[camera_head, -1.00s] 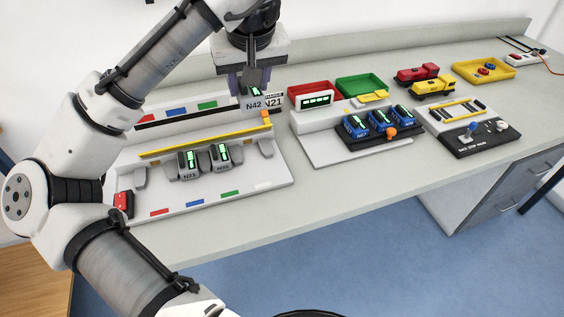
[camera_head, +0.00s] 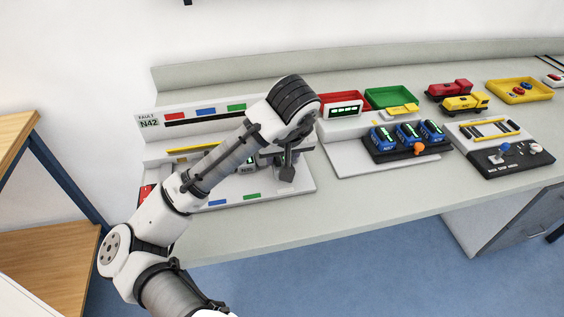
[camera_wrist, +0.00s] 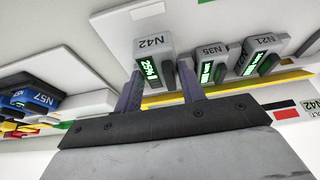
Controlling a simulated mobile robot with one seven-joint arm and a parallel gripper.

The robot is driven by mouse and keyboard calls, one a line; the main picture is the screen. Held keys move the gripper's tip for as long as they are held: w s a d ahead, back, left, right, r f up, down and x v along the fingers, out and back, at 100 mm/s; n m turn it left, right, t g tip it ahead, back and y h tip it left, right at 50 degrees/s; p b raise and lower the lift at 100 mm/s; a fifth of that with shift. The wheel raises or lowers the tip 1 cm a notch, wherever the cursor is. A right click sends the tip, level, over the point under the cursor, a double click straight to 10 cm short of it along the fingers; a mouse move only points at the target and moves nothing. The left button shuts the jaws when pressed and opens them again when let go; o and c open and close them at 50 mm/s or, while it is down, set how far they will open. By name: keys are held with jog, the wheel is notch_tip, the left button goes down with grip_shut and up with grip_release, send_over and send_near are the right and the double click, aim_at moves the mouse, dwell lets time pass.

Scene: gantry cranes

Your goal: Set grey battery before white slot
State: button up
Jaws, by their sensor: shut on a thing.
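In the wrist view my gripper (camera_wrist: 161,78) is shut on a grey battery marked N42 (camera_wrist: 153,44), with a lit green display, held between its two purple-grey fingers. A white mark (camera_wrist: 147,10) on the tray's edge lies just beyond it in that picture. I cannot tell whether the battery touches the tray. Two other grey batteries, N35 (camera_wrist: 208,52) and N21 (camera_wrist: 262,45), stand beside it. In the head view my gripper (camera_head: 287,170) is low over the right part of the white tray (camera_head: 308,183); my arm hides the held battery and much of the tray.
To the right, blue batteries (camera_head: 407,134) sit in a black holder with an orange knob (camera_head: 419,148). Red (camera_head: 341,99) and green (camera_head: 388,97) bins stand behind. A yellow rail (camera_wrist: 235,90) runs along the tray. The bench front (camera_head: 370,210) is clear.

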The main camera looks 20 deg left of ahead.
jog(key=shift+f, duration=1.2)
jog(key=shift+f, duration=0.1)
jog(key=shift+f, duration=0.15)
jog(key=o, duration=1.1)
jog(key=v, duration=1.2)
jog(key=shift+r, duration=0.3)
